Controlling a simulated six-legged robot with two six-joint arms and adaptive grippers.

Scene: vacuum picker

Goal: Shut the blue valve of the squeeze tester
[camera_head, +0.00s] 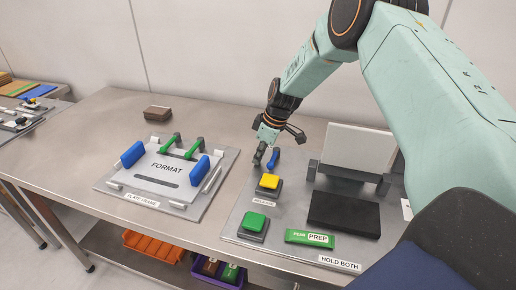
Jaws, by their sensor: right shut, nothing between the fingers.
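The squeeze tester is the grey plate (291,246) on the right part of the bench. Its blue valve (273,158) is a small blue lever near the plate's back left, behind the yellow button. My right gripper (260,157) is shut and empty, pointing down just left of the blue lever. Whether the fingers touch the lever cannot be told. The lever's base is partly hidden by the gripper. My left gripper is not in view.
A yellow button (269,182), a green button (254,221), a black pad (344,213), a light upright panel (357,148) and a green PREP packet (310,238) are on the plate.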

